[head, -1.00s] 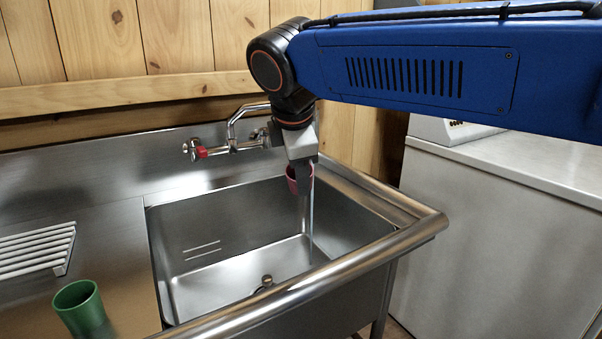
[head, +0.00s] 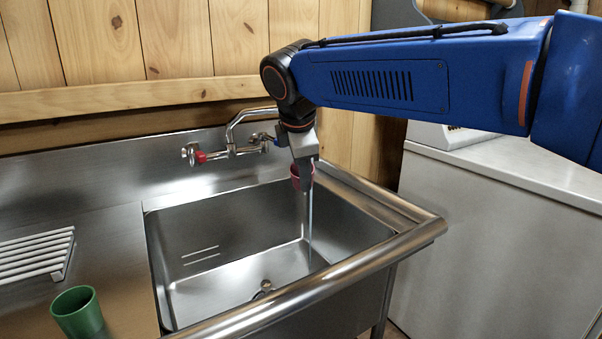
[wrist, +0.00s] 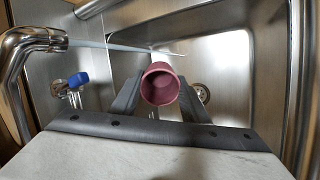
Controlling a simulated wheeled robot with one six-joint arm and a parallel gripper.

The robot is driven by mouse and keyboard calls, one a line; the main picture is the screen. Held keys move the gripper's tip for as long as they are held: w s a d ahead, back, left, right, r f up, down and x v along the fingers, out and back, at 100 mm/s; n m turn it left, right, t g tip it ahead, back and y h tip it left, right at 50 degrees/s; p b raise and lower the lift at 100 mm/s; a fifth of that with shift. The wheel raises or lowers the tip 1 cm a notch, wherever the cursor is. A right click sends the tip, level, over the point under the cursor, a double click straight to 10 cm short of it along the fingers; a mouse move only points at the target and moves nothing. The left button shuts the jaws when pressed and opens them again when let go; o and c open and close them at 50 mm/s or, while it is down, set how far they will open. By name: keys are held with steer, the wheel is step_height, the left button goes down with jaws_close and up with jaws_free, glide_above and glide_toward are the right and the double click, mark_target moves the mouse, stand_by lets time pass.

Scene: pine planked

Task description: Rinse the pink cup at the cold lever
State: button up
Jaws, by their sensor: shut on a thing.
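The pink cup (wrist: 160,86) is held between the two dark fingers of my gripper (wrist: 158,98), its open mouth facing the wrist camera. In the head view the pink cup (head: 301,178) hangs over the right part of the sink basin (head: 215,225), partly hidden by my gripper (head: 304,172). The tap (head: 232,135) is on the back wall. A thin water stream (head: 309,220) falls into the basin. In the wrist view the stream (wrist: 115,46) passes just beside the cup's rim. The blue cold lever (wrist: 78,80) stands left of the cup.
A red lever (head: 200,157) is at the tap's left end. A green cup (head: 80,314) and a white slatted rack (head: 35,255) are on the left drainboard. The basin's thick front rim (head: 300,290) runs below the arm. A white-topped cabinet (head: 500,220) stands at right.

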steer(key=w+f, duration=0.1)
steer(key=w, duration=0.5)
steer(key=shift+w+d+f, duration=0.15)
steer(key=shift+d, duration=0.05)
stand_by(0.5)
steer(key=shift+d, duration=0.15)
steer(key=shift+d, duration=0.45)
steer(key=shift+a, duration=0.2)
stand_by(0.3)
steer(key=shift+a, duration=0.4)
steer(key=shift+d, duration=0.15)
steer(key=shift+d, duration=0.45)
